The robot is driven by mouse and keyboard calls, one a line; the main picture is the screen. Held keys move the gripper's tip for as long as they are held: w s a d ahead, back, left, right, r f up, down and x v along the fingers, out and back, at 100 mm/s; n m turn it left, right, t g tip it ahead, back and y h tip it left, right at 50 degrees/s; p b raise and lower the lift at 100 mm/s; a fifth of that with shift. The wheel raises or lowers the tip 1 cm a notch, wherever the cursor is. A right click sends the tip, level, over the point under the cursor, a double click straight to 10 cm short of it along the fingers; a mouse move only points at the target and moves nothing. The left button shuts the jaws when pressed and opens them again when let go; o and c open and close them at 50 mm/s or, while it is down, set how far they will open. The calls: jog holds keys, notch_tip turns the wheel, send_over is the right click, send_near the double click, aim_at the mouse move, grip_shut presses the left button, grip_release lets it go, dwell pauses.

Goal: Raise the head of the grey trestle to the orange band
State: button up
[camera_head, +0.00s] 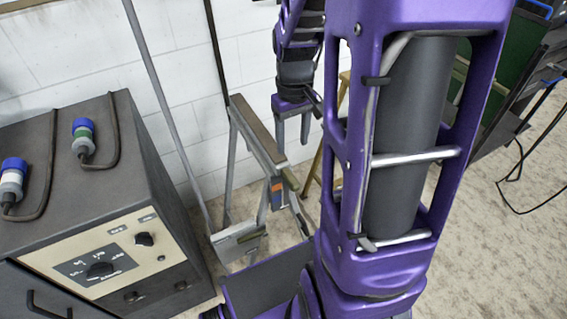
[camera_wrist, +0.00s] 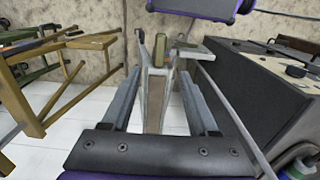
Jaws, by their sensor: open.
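The grey trestle (camera_head: 231,165) stands by the white wall in the head view, with a wood-topped head (camera_head: 257,130). The orange band (camera_head: 277,187) shows on its upright, below the near end of the head. My gripper (camera_head: 293,146) is open and empty, fingers pointing down, just right of the head. In the wrist view my gripper (camera_wrist: 159,72) has its two grey fingers spread apart, and the trestle (camera_wrist: 158,88) appears between and beyond them. I cannot tell the depth between fingers and head. My arm hides part of the trestle's right side in the head view.
A dark machine cabinet (camera_head: 95,200) with a dial panel stands left of the trestle; it also shows in the wrist view (camera_wrist: 255,95). A long grey bar (camera_head: 165,105) leans nearby. Wooden trestles (camera_wrist: 50,75) stand on the other side, with some bare floor between.

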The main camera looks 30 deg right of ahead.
aim_at(291, 178)
notch_tip(291, 178, down, 13)
jog(key=b, duration=0.2)
jog(key=shift+b, duration=0.3)
grip_shut()
dwell(1.2)
